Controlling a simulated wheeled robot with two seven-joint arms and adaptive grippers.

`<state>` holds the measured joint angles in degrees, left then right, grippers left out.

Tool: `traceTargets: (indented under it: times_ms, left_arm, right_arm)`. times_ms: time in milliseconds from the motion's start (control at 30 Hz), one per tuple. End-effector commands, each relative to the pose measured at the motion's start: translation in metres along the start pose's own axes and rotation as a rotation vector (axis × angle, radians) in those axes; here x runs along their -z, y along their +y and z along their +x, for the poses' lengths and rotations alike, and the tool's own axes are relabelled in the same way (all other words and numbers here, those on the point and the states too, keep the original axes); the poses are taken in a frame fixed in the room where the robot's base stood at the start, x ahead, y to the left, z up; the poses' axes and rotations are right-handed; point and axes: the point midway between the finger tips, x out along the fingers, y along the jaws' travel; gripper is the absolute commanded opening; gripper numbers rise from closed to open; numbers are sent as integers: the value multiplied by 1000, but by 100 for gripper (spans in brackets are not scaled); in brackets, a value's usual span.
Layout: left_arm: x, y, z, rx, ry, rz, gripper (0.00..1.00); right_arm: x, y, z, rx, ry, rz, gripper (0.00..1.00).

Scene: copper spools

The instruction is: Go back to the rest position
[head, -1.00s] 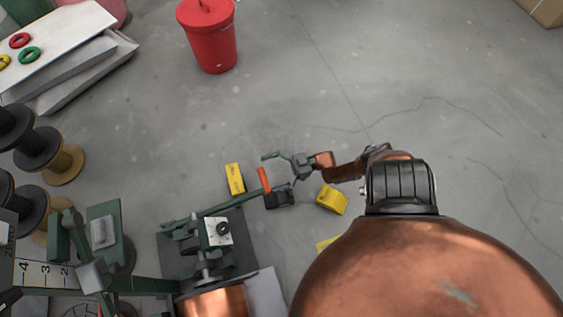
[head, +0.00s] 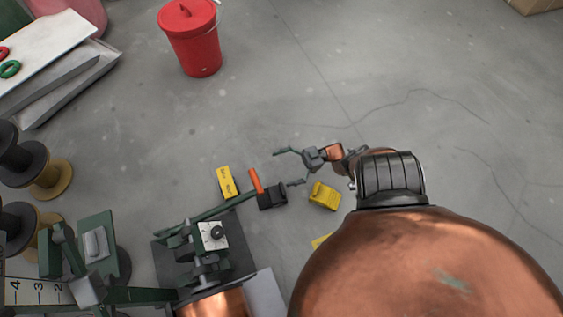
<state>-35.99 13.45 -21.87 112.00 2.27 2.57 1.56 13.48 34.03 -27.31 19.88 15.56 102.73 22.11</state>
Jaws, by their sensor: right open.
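My right gripper (head: 286,168) is open, with its two green fingers spread and pointing left and nothing between them. It is above and to the right of a small black block with an orange upright part (head: 270,194). My right arm, in copper and black, fills the lower right of the view.
Yellow blocks (head: 325,196) (head: 227,182) lie near the black block. Dark spools (head: 27,162) stand at the left edge. A red lidded bin (head: 193,45) is at the top.

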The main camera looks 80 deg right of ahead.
Motion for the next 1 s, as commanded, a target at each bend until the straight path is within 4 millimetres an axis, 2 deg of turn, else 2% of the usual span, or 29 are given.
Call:
traceTargets:
  times_ms: [400, 567, 767, 1000]
  left_arm:
    - [0, 0, -1, 1, -2, 1, 40]
    - [-6, -4, -8, 15, -31, 18, 40]
    - [-30, -22, -25, 55, -126, 48, 40]
    - [-64, -44, -54, 105, -270, 64, 40]
  right_arm:
    - [1, -1, 1, -4, -5, -1, 100]
    - [2, -7, 3, -57, -73, -7, 100]
    - [-8, -28, -4, -179, -282, -10, 100]
    - [-27, -71, -39, -295, -583, 12, 100]
